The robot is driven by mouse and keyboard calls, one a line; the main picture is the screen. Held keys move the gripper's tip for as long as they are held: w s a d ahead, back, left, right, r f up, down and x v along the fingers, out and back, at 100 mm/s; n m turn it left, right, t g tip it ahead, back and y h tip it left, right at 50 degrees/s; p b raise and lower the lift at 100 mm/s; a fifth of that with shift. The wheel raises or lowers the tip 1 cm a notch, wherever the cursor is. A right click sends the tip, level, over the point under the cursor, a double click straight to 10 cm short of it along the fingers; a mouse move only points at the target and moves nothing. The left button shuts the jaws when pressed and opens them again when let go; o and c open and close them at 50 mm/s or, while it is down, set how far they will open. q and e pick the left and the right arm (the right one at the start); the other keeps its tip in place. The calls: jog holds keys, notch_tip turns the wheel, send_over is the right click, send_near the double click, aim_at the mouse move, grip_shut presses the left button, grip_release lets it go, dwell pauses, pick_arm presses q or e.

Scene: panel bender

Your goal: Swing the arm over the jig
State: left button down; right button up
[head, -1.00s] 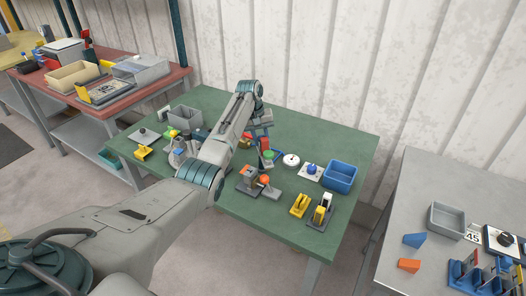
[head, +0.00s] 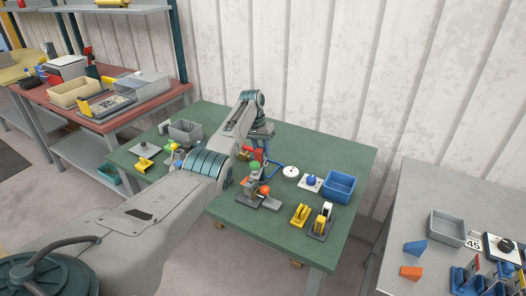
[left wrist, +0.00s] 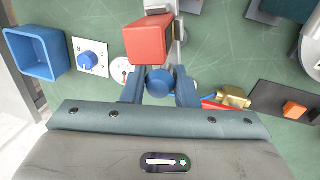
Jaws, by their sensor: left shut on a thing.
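My left gripper (left wrist: 160,88) is shut on a blue round knob (left wrist: 158,83), which shows between its two blue fingers in the left wrist view. A red block (left wrist: 150,40) sits just beyond the knob, over a grey metal piece. In the head view the gripper (head: 260,138) points down over the green bench. A green round cap (head: 255,165) stands below it, beside an orange ball (head: 265,190) on a grey fixture. I cannot tell which of these parts is the jig. My forearm hides part of the bench's left side. My right gripper is not in view.
A blue bin (head: 339,187), a white plate with a blue knob (head: 312,181) and a round gauge (head: 291,172) are to the right. Yellow clamps (head: 300,214) stand near the front edge. A grey bin (head: 185,131) is at the back left.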

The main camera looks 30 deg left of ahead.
pick_arm(q)
jog(key=shift+m+b, duration=0.45)
jog(key=shift+m, duration=1.05)
jog(key=shift+g, duration=0.3)
jog(key=c, duration=1.2)
grip_release()
jog(key=r+b, duration=0.1)
jog(key=r, duration=0.2)
jog(key=a+r+b, duration=0.1)
jog(key=r, duration=0.3)
jog(key=a+r+b, duration=0.1)
jog(key=r, duration=0.2)
jog(key=shift+w+r+b, duration=0.2)
jog(key=shift+r+b, duration=0.15)
jog(key=shift+b, duration=0.05)
